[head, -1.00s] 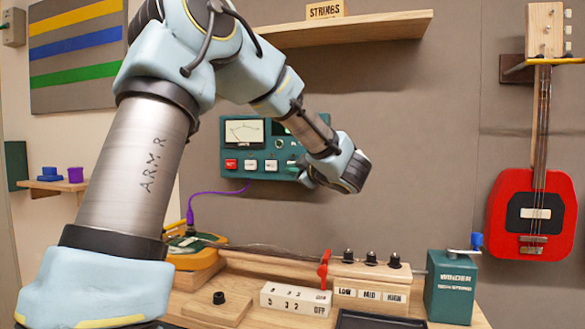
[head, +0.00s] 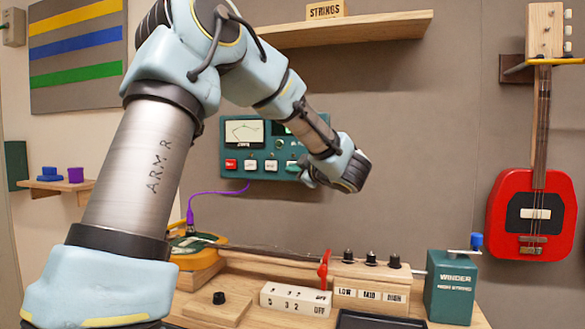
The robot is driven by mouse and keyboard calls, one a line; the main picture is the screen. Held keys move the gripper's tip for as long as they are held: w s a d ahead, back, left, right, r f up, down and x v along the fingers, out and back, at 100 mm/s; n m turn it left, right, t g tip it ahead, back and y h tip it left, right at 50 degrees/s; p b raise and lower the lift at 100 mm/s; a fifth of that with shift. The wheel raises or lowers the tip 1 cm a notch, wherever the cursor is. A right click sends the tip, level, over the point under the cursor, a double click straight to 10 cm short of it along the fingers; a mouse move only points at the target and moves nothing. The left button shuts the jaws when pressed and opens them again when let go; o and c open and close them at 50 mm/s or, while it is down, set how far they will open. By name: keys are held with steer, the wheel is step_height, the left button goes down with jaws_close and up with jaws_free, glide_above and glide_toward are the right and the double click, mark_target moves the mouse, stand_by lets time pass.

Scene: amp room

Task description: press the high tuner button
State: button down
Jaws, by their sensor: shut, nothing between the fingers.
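The tuner looks to be the green panel (head: 237,175) on the back wall, with a pale meter, a small dark screen and a row of buttons. A red button (head: 230,164) is at the left of the row, with white buttons (head: 270,166) to its right. The row's right end is close to my wrist, and its labels are too small to read. My gripper (head: 307,174) is shut and empty at the panel's lower right. The wrist partly hides its fingers, so I cannot tell whether they touch a button.
On the bench below, a wooden block (head: 371,294) reads LOW, MID, HIGH and carries black knobs. A red lever (head: 323,270), a white switch block (head: 296,299) and a green winder (head: 450,290) stand nearby. A purple cable hangs from the panel. A red instrument (head: 532,215) hangs right.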

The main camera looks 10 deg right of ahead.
steer(key=shift+w+d, duration=0.15)
steer(key=shift+w, duration=0.15)
steer(key=shift+s, duration=0.15)
stand_by(0.5)
steer(key=shift+s+a, duration=0.45)
steer(key=shift+s, duration=0.2)
steer(key=s+a, duration=0.1)
steer(key=s, duration=0.1)
steer(key=s+a+b, duration=0.1)
steer(key=s, duration=0.1)
steer(key=shift+s+a, duration=0.15)
steer(key=shift+a, duration=0.05)
stand_by(0.6)
